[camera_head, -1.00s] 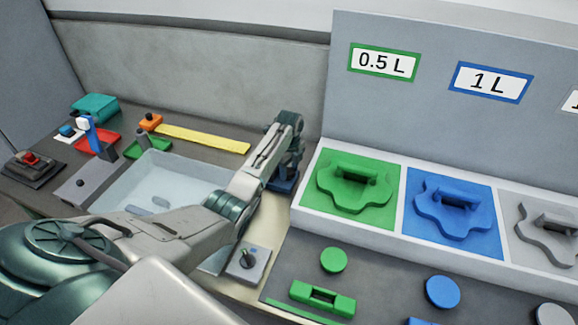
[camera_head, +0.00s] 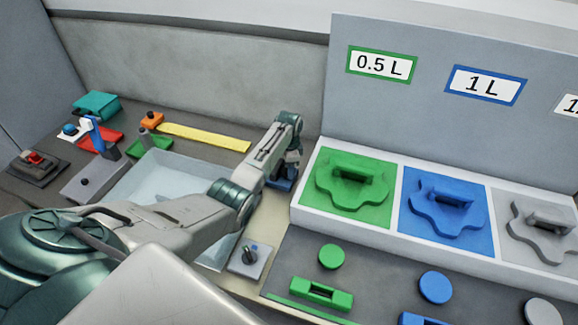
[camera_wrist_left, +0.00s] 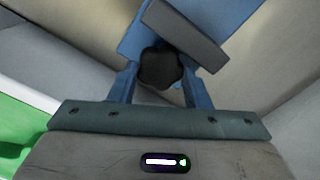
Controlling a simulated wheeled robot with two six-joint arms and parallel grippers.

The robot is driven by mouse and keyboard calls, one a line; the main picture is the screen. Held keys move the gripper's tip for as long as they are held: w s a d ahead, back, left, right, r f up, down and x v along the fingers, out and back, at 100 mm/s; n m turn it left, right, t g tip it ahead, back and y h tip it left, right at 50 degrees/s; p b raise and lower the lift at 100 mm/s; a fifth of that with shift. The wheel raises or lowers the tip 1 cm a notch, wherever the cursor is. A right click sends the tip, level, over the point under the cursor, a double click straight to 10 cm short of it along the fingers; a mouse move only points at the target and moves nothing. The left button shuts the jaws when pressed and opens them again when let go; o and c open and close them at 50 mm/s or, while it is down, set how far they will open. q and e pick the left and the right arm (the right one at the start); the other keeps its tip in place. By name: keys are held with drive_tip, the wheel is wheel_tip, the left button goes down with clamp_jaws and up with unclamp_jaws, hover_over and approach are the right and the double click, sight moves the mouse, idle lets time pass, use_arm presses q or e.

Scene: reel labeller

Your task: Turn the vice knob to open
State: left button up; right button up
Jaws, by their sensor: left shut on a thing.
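The black lobed vice knob (camera_wrist_left: 161,66) shows in the left wrist view. My left gripper (camera_wrist_left: 160,82) has its two blue fingers on either side of the knob and is shut on it. Behind the knob are a grey bar (camera_wrist_left: 200,42) and a blue body (camera_wrist_left: 232,16), which look like parts of the vice. In the head view my left gripper (camera_head: 283,184) points down beside the green holder, and my arm hides the knob there. My right gripper is not in view.
A white rack with green (camera_head: 349,192) and blue (camera_head: 446,214) holders stands right of the gripper. A small grey switch box (camera_head: 250,259) lies in front. A pale tray (camera_head: 150,172), a yellow strip (camera_head: 205,138) and a blue lever (camera_head: 97,134) are at left.

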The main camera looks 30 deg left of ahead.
use_arm(q)
drive_tip(key=shift+w+a+r+n, duration=0.1)
drive_tip(key=shift+n, duration=1)
drive_tip(key=o, duration=1)
